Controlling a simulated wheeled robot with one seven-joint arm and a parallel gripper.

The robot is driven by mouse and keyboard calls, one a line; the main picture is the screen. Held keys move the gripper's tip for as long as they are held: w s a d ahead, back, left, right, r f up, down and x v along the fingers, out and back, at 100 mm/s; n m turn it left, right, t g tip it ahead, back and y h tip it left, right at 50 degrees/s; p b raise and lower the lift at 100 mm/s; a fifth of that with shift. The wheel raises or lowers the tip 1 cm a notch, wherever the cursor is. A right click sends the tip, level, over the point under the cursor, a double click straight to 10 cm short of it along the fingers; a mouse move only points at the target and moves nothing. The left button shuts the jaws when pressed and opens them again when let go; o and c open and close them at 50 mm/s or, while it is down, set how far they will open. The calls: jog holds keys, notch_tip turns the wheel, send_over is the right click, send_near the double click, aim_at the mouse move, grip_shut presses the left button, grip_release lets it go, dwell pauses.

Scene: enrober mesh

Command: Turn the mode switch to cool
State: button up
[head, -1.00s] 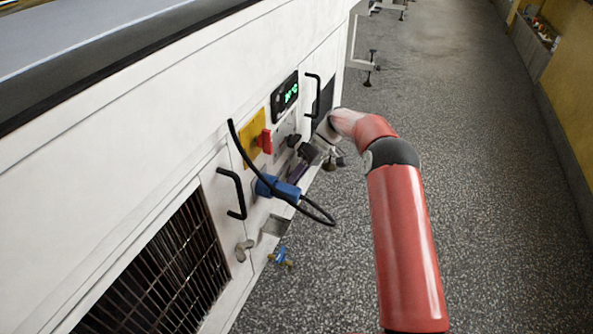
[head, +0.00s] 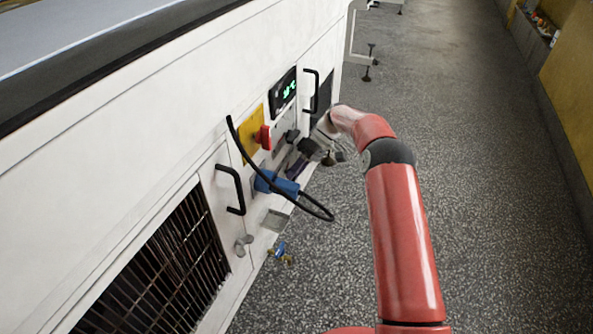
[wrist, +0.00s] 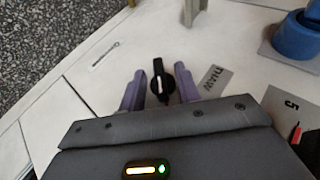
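The mode switch (wrist: 159,84), a black knob with a white pointer line, is on the white panel in the middle of the wrist view. My gripper (wrist: 160,88) has its two purple fingers apart, one on each side of the knob. I cannot tell whether either finger touches it. In the head view my gripper (head: 295,167) is at the cabinet front, just above the blue plug, and this knob cannot be made out there. A grey label (wrist: 215,78) with dark lettering lies right of the knob, too small and turned to read surely.
A red rotary switch (head: 263,137) on a yellow plate, a green-lit display (head: 284,92) and a blue plug (head: 272,184) with a looping black cable crowd around my gripper. Black handles (head: 232,190) stick out from the doors. The speckled floor (head: 480,190) to the right is clear.

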jog(key=v, duration=0.7)
jog(key=shift+w+d+r+p, duration=0.2)
jog(key=shift+p, duration=0.1)
jog(key=shift+w+d, duration=0.1)
dwell(0.4)
